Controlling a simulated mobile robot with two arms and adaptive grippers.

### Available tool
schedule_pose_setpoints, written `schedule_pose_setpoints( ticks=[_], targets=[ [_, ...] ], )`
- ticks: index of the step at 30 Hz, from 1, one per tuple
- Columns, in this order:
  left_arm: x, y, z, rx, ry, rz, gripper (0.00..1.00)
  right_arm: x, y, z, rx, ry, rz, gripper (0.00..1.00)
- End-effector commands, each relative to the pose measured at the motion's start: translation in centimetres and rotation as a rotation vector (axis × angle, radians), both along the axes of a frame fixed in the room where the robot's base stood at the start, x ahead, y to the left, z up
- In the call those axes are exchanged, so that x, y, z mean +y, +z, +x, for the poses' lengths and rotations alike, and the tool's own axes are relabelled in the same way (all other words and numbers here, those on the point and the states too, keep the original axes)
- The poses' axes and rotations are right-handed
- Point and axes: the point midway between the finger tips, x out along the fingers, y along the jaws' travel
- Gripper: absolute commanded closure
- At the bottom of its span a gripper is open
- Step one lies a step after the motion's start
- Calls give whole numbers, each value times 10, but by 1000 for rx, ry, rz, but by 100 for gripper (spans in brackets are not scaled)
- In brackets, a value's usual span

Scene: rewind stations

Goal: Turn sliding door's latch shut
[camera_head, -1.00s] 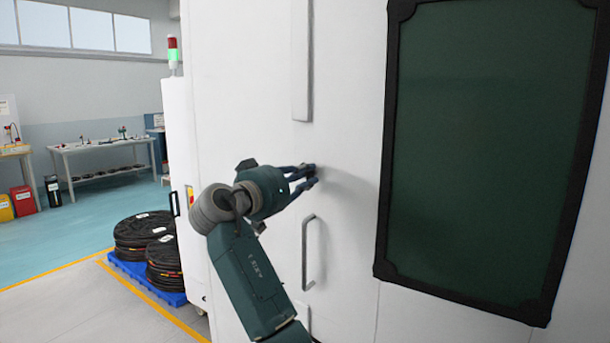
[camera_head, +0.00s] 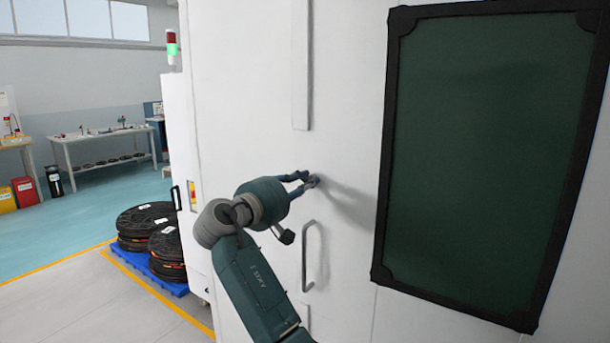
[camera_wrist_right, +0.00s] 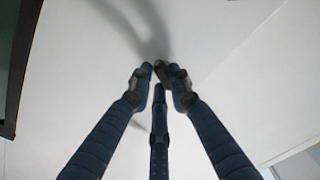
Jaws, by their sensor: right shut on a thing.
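The sliding door (camera_head: 345,120) is a tall white panel with a dark window and a pale handle. Its latch (camera_wrist_right: 163,72) is a small dark piece between my right fingertips in the right wrist view, mostly hidden by them. My right gripper (camera_head: 311,181) reaches the door just above the handle (camera_head: 306,257). In the right wrist view its blue fingers (camera_wrist_right: 160,82) are closed around the latch. The latch's exact angle cannot be told. My left gripper is not in view.
The dark window (camera_head: 485,150) in a black frame lies right of the gripper. A flat vertical strip (camera_head: 300,70) runs above it. Black reels (camera_head: 147,222) on a blue pallet (camera_head: 165,284) and a workbench (camera_head: 100,140) stand at the left, with open floor between.

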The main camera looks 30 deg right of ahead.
Motion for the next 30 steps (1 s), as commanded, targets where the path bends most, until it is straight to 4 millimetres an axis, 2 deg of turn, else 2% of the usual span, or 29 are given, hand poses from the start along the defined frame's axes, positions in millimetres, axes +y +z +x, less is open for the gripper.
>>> schedule_pose_setpoints(
  ticks=[1,12,30],
  targets=[
    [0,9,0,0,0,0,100,1,5,1,38,3,-17,100],
    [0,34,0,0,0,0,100,1,4,2,274,4,-116,100],
    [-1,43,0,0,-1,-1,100,2,1,2,374,3,-157,100]
  ],
)
